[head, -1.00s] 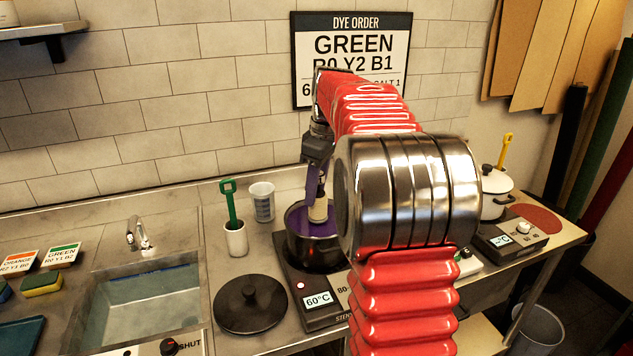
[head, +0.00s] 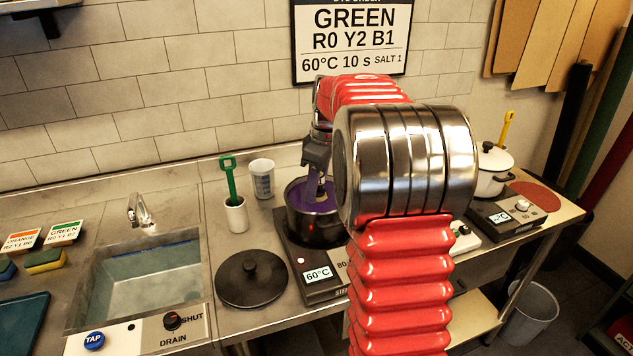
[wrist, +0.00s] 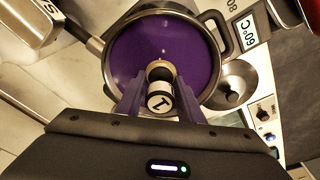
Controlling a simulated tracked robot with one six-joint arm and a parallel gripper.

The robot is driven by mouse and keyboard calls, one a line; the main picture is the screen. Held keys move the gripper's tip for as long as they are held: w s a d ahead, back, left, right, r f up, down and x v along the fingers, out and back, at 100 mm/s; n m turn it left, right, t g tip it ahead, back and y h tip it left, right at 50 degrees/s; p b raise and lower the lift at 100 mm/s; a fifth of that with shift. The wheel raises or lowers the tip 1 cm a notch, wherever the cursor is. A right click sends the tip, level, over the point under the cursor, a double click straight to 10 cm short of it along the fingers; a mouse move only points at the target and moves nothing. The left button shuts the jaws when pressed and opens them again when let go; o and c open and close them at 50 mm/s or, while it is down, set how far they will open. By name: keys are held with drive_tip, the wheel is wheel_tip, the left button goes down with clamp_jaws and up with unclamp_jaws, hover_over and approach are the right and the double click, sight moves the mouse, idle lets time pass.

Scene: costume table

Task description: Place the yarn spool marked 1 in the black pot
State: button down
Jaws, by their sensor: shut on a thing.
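The black pot (head: 312,232) stands on the hot plate at the middle of the counter and holds purple liquid. My gripper (head: 319,196) points down into the pot's mouth. Its purple fingers are shut on the yarn spool (head: 321,190), a pale spool partly hidden between them. In the wrist view the spool (wrist: 159,102) shows a white end marked 1, between my gripper's fingers (wrist: 160,85). Behind it are the liquid and the rim of the pot (wrist: 108,82). I cannot tell whether the spool touches the liquid.
The hot plate (head: 318,274) reads 60°C. A black lid (head: 251,278) lies at its left. A white cup with a green scoop (head: 235,214) and a measuring beaker (head: 262,178) stand behind. A sink (head: 148,275) is at left, a white pot (head: 491,182) at right.

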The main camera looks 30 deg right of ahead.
drive_tip(key=shift+f, duration=0.8)
drive_tip(key=shift+f, duration=0.4)
idle(0.4)
drive_tip(key=c, duration=1.1)
unclamp_jaws()
drive_tip(key=o, duration=0.4)
drive_tip(key=shift+c, duration=0.2)
drive_tip(key=shift+r, duration=3.5)
